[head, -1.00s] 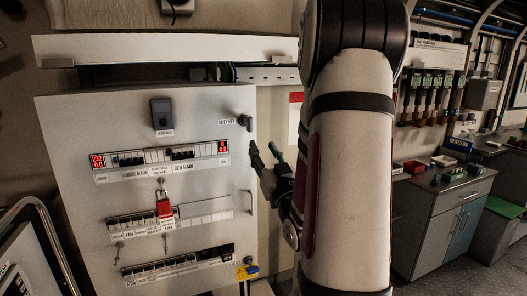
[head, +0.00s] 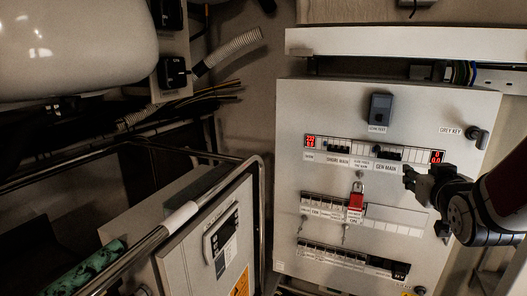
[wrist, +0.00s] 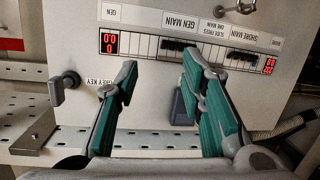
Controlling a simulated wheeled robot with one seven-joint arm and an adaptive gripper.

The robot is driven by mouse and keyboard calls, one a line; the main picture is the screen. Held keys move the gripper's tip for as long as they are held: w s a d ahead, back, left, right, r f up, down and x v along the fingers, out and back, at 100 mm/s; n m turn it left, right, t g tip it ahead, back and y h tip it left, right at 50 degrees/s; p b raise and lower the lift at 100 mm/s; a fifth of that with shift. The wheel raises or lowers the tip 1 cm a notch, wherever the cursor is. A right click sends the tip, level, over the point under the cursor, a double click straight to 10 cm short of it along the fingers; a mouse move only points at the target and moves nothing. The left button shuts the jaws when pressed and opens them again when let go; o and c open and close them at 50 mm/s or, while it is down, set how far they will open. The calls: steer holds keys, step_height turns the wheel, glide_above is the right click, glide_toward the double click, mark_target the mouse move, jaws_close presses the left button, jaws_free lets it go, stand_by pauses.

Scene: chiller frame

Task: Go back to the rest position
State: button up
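My gripper (head: 412,182) is in front of the right part of the pale cabinet (head: 291,150) in the head view, just below the right end of the upper breaker row. In the wrist view my gripper (wrist: 160,72) is open, with teal pads apart and nothing between them. The cabinet panel appears upside down there, with the GEN MAIN label (wrist: 179,20) beyond the fingers. Whether the fingers touch the panel is not clear, but a gap seems to show. The rest position is not marked in any view.
A red padlock (head: 356,201) hangs on the cabinet's middle row. A grey key switch (head: 477,134) sits at its upper right. A metal rail (head: 130,262) and a controller box (head: 208,245) stand at left. A white tank (head: 75,45) is at upper left.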

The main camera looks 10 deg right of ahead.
steer(key=s+a+f+n+g+y, duration=0.3)
steer(key=s+a+g+y, duration=0.3)
steer(key=s+a, duration=1.5)
steer(key=a+g, duration=0.3)
steer(key=shift+f+y, duration=0.15)
steer(key=shift+y, duration=0.15)
steer(key=shift+d, duration=0.1)
